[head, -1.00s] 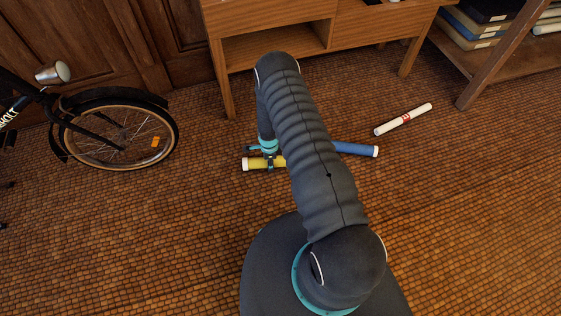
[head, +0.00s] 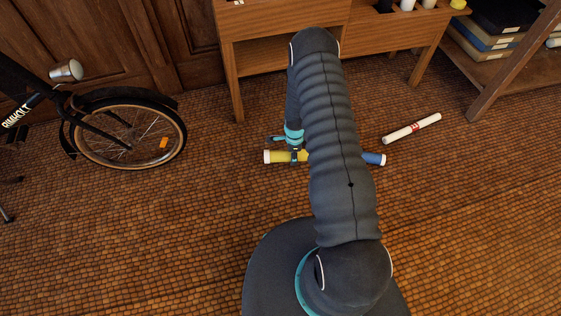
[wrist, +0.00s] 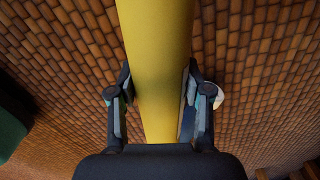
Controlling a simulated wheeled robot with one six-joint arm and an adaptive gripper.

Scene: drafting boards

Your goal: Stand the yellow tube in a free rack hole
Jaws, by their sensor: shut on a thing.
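The yellow tube (head: 279,157) shows at the left of my arm in the head view, with a pale cap at its left end. My arm hides its right part. My gripper (head: 297,155) is shut on it. In the wrist view the yellow tube (wrist: 158,60) runs up between the two fingers of my gripper (wrist: 160,112), one on each side. A wooden cabinet (head: 285,85) stands at the back. Its top right has dark openings with white tubes (head: 408,4) and a yellow-ended one (head: 458,4) upright in them, cut by the picture's top edge.
A blue tube (head: 374,159) lies on the floor, partly behind my arm. A white tube with a red label (head: 412,128) lies to the right. A bicycle (head: 125,130) stands at the left. A shelf with boxes (head: 500,45) stands back right. The front floor is clear.

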